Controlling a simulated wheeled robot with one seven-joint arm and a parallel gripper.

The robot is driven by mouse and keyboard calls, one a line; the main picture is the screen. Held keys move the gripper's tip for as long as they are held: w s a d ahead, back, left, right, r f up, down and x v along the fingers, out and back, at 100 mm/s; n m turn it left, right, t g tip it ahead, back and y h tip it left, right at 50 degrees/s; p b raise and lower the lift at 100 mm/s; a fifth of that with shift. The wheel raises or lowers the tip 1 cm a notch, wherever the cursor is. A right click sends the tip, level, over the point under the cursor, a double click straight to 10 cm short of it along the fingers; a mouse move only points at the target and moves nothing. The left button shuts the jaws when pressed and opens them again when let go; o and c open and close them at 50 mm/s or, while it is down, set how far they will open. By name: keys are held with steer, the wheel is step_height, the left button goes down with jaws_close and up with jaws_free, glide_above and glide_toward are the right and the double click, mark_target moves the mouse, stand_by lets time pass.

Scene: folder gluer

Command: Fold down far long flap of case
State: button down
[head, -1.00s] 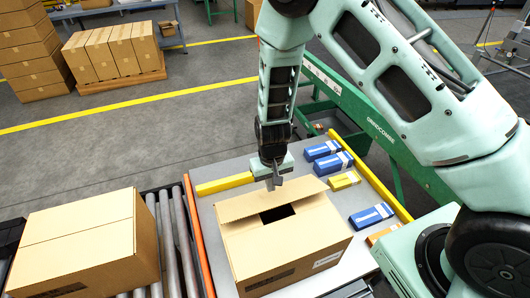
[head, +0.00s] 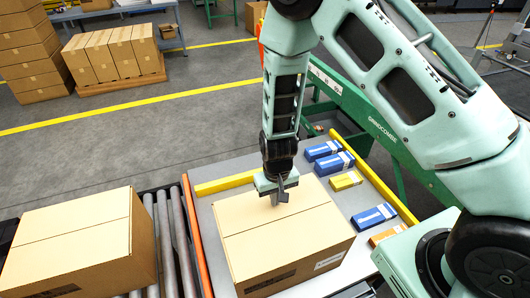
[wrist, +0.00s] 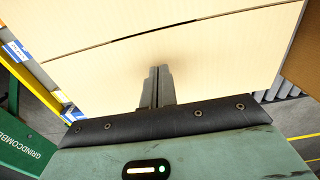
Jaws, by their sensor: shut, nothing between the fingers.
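The case (head: 285,240) is a brown cardboard box on the grey table, and its top now looks flat. The far long flap (head: 240,212) lies down, its edge meeting the near flap (head: 290,243) along a thin seam. In the wrist view the far flap (wrist: 115,75) and near flap (wrist: 150,18) show with a narrow dark gap between them. My gripper (head: 279,200) is shut and empty, pointing down over the far flap close to the seam. It also shows in the wrist view (wrist: 158,75). I cannot tell whether the fingertips touch the cardboard.
Several blue boxes (head: 373,217) and a yellow box (head: 346,181) lie right of the case. Yellow rails edge the table (head: 205,205). A closed carton (head: 75,245) sits on the rollers (head: 175,240) at left. A green conveyor (head: 370,120) stands behind.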

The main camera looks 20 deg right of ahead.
stand_by(0.3)
step_height(320, 180, up, 9)
steer(key=p, duration=0.7)
stand_by(0.6)
